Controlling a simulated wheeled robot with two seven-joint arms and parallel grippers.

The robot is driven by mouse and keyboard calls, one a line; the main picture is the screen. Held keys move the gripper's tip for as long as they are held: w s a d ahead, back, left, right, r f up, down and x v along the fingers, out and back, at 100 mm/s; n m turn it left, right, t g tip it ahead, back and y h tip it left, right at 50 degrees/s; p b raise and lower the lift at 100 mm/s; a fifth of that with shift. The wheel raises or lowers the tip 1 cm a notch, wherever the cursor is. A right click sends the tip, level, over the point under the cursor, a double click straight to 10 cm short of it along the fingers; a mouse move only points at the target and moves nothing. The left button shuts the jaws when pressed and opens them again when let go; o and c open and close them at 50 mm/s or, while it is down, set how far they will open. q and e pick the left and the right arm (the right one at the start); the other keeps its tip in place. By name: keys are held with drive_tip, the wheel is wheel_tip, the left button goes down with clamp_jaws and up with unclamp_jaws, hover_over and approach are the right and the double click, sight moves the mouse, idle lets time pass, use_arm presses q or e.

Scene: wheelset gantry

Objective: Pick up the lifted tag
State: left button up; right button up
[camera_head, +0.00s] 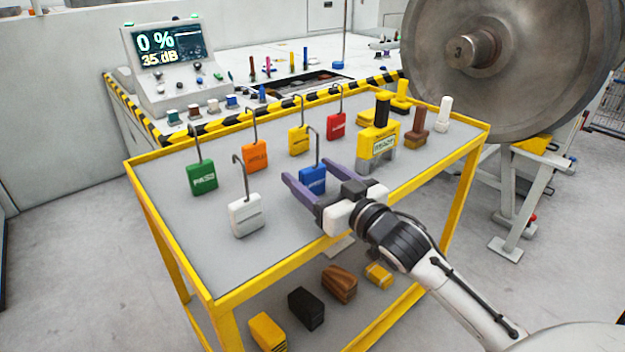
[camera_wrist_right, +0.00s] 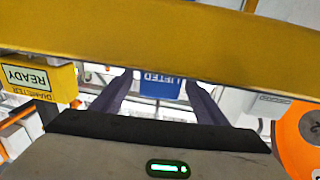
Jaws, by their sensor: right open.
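The lifted tag is a blue block (camera_head: 313,181) with a grey wire hook, standing on the grey top of a yellow-framed cart (camera_head: 200,240). In the right wrist view the blue tag (camera_wrist_right: 162,89) shows its white LIFTED lettering between my two fingers. My right gripper (camera_head: 308,171) is open, with its purple fingers reaching to either side of the tag. Whether a finger touches it I cannot tell. My left gripper is not in view.
Green (camera_head: 202,178), white (camera_head: 246,215), orange (camera_head: 256,156), yellow (camera_head: 299,140) and red (camera_head: 336,126) hooked tags stand around. A yellow gauge block (camera_head: 378,143) is close right of my gripper. A yellow bar (camera_wrist_right: 160,40) crosses the wrist view.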

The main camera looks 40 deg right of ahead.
drive_tip(key=w, duration=0.4)
drive_tip(key=shift+w, duration=0.1)
drive_tip(key=c, duration=1.2)
